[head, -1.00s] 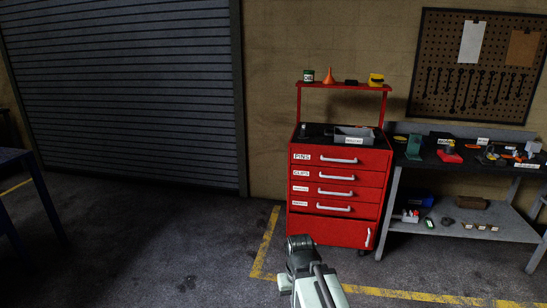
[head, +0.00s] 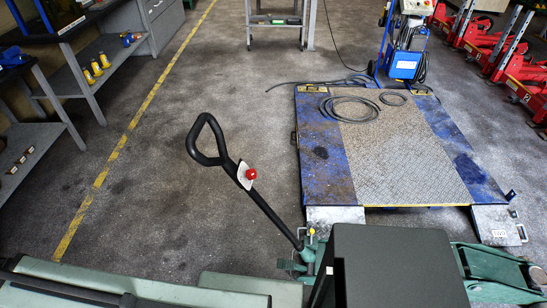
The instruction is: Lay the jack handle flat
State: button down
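The jack handle (head: 268,208) is a black bar with a loop grip at its end. In the head view it slants up and left from its foot, tilted rather than flat. A pale plate with a red knob (head: 251,174) sits on it below the loop. Its foot meets the green trolley jack (head: 310,252), which is largely hidden behind a dark box-shaped body at the bottom. More green jack body shows at the lower right. My gripper is not in view, so its state and its distance from the handle do not show.
A blue lift platform (head: 325,165) with coiled cables lies right of the handle. A blue machine (head: 405,64) stands behind it. Red jacks (head: 518,75) line the far right. Workbenches (head: 75,82) stand at left beyond a yellow line. The floor left of the handle is clear.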

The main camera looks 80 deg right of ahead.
aim_at(237, 173)
jog(key=z, duration=1)
jog(key=k, duration=1.35)
jog(key=u, duration=0.2)
jog(key=i, duration=0.9)
jog(key=z, duration=0.1)
